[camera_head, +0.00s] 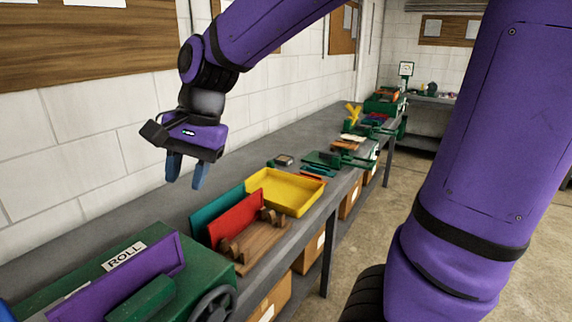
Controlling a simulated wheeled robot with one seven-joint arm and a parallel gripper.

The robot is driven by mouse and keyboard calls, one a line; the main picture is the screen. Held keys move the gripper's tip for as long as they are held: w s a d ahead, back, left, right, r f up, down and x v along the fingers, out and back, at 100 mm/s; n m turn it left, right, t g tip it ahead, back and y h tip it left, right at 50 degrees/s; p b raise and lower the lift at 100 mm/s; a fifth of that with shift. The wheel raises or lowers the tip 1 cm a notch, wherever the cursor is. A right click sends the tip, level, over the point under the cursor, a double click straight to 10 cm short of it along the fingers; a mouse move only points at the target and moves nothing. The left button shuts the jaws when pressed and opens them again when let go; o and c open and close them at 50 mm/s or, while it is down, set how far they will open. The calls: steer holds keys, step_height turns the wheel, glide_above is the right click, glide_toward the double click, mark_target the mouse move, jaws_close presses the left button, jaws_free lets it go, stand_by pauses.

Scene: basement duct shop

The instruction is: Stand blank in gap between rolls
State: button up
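A green machine (205,268) with a "ROLL" label (125,255) stands at the lower left, cut off by the frame edge. A purple flat panel (120,275) stands on edge along it, behind a green bar (142,300); I cannot tell whether the panel is a blank or where the gap between the rolls lies. A red panel (235,218) and a teal panel (216,214) stand on edge at a wooden rack (262,246). My gripper (187,171) hangs above the bench, fingers pointing down and apart, nothing visible between them.
A yellow tray (285,192) sits beyond the rack. A dark handwheel (214,304) is on the machine's right side. Tools and green fixtures (340,158) lie farther along the grey bench (135,215). A block wall runs behind. Cardboard boxes (310,252) are below.

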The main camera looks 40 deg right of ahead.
steer(key=s+d+r+n+t+h, duration=0.2)
steer(key=s+d+n+t+h, duration=0.1)
steer(key=s+d+n, duration=0.6)
steer(key=s+d+t, duration=0.1)
steer(key=s, duration=0.3)
steer(key=shift+s+d+r+h, duration=0.25)
steer(key=shift+d+r+h, duration=0.05)
steer(key=shift+d+r, duration=0.1)
